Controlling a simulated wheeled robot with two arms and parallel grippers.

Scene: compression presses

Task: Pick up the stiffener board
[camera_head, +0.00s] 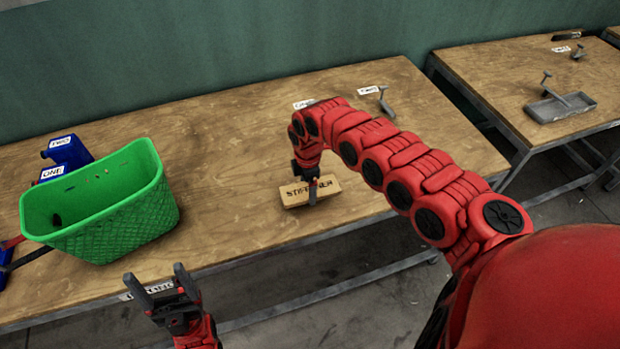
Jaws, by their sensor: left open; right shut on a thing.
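The stiffener board (325,187) is a small tan wooden block with dark lettering that is partly hidden by my gripper. It is at the front part of the wooden table, right of the middle. My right gripper (312,197) comes down on it from above and is shut on it. I cannot tell whether the board still touches the table. My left gripper (160,283) is open and empty, in front of the table's front edge at the lower left.
A green basket (120,220) stands at the table's left, with blue holders marked ONE (55,172) and TWO (62,143) behind it. A grey metal piece (385,103) stands at the back right. A second table (480,75) with a grey tray (560,107) is at the right.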

